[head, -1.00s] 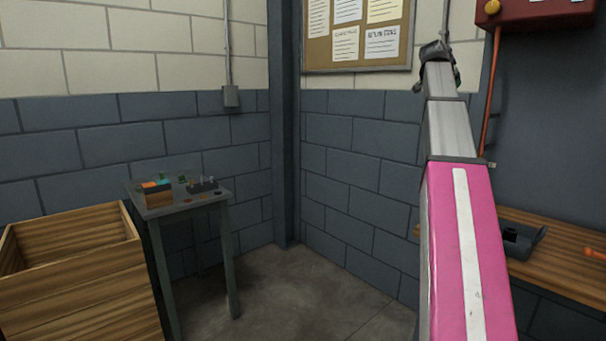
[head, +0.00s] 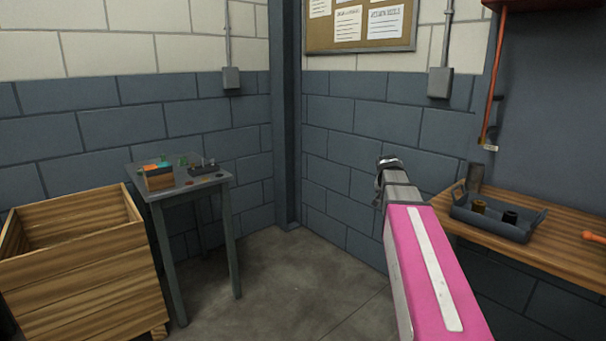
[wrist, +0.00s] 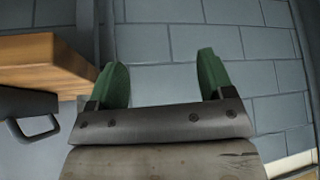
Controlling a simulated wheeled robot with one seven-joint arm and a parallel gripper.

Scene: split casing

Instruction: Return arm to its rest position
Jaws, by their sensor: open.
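My arm, pink with a white stripe, reaches up and forward from the lower right in the head view. My gripper (wrist: 160,85) shows in the wrist view with two green fingers spread apart and nothing between them. Behind the fingers is the grey-blue block wall. In the head view the end of the arm is small and dark, and the fingers are hard to make out there. The end is left of the wooden workbench (head: 560,235), in the air before the wall.
A grey tray (head: 490,225) with a few small parts stands on the bench, with a grey cylinder (head: 474,177) behind it and an orange-handled tool (head: 594,237) at right. A small grey table (head: 170,191) with parts and a wooden crate (head: 80,275) stand at left. The middle floor is clear.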

